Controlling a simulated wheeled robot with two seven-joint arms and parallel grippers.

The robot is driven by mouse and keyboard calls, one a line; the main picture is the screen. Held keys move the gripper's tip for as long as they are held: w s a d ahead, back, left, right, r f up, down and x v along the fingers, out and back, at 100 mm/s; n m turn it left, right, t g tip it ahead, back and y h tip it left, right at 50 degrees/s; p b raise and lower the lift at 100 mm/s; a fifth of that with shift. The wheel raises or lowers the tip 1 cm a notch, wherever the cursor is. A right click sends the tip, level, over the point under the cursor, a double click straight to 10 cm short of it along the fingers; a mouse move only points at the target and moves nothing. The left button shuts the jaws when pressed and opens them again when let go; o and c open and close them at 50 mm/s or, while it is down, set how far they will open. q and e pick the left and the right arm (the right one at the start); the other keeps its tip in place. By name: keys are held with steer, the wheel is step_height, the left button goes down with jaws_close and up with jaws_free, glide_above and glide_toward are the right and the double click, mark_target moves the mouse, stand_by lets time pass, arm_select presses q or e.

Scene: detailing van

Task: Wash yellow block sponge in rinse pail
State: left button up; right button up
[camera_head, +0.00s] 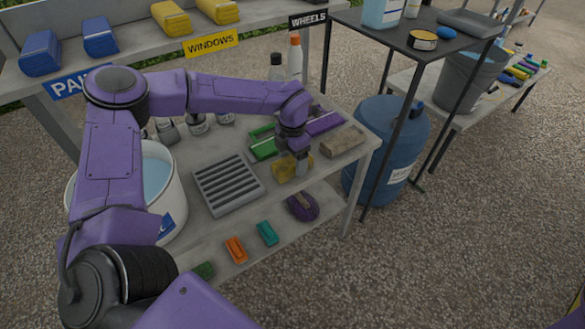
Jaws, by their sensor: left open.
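The yellow block sponge (284,170) lies on the grey table, to the right of a slotted grey grate. My left gripper (301,168) points down at the sponge's right part and hides some of it. Its jaws are open; I cannot tell whether they touch the sponge. A white pail (180,205) with bluish water and a blue label stands at the table's left, partly hidden behind my left arm. A grey bucket (468,82) with water stands on a bench at the right. I cannot read which one is the rinse pail. My right gripper is not in view.
The slotted grate (228,185) lies between pail and sponge. A tan block (342,142), a purple item (324,123) and green items (263,148) lie close around the gripper. Bottles (295,60) stand behind. A lower shelf holds small coloured brushes (235,249). A blue drum (392,140) stands to the right.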

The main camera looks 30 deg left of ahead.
arm_select(q)
steer(key=c, duration=1)
step_height(320, 180, up, 6)
steer(key=p, duration=0.5)
steer(key=shift+r+p, duration=0.15)
steer(key=shift+p, duration=0.25)
